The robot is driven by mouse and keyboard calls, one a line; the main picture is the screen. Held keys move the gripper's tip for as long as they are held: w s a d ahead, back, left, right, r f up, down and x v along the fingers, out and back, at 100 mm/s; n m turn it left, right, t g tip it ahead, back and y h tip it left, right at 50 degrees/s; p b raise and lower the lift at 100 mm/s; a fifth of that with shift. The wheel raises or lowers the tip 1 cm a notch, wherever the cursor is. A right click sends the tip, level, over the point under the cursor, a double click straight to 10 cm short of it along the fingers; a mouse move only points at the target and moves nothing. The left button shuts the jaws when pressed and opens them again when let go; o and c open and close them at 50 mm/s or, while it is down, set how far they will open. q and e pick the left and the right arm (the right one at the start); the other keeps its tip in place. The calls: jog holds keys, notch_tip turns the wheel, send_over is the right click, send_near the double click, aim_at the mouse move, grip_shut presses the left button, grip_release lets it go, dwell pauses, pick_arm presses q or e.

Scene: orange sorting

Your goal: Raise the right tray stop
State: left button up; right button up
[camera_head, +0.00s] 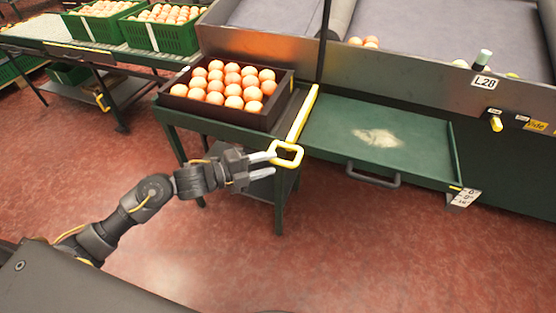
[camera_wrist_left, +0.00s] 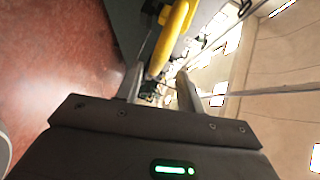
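A yellow tray stop (camera_head: 303,113) runs as a bar along the right side of the small green table and ends at the front in a yellow loop handle (camera_head: 287,154). My left gripper (camera_head: 274,164) is at the left side of this handle, its two pale fingers pointing right. In the left wrist view the fingers (camera_wrist_left: 158,76) are apart, and the yellow handle (camera_wrist_left: 172,38) shows between and just beyond their tips. I cannot tell whether they touch it. My right gripper is not in view.
A dark tray (camera_head: 200,111) full of oranges stands on the table left of the bar. A green flap (camera_head: 330,128) with a dark handle (camera_head: 373,178) is to the right. Green crates (camera_head: 160,38) of oranges are at the back left. The red floor in front is clear.

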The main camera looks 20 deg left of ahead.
pick_arm(q)
jog(key=v, duration=0.6)
jog(key=shift+a, duration=0.15)
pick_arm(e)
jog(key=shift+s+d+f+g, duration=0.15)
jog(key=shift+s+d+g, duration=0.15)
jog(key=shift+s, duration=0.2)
pick_arm(q)
jog(key=shift+s+r, duration=0.1)
jog(key=shift+s, duration=0.05)
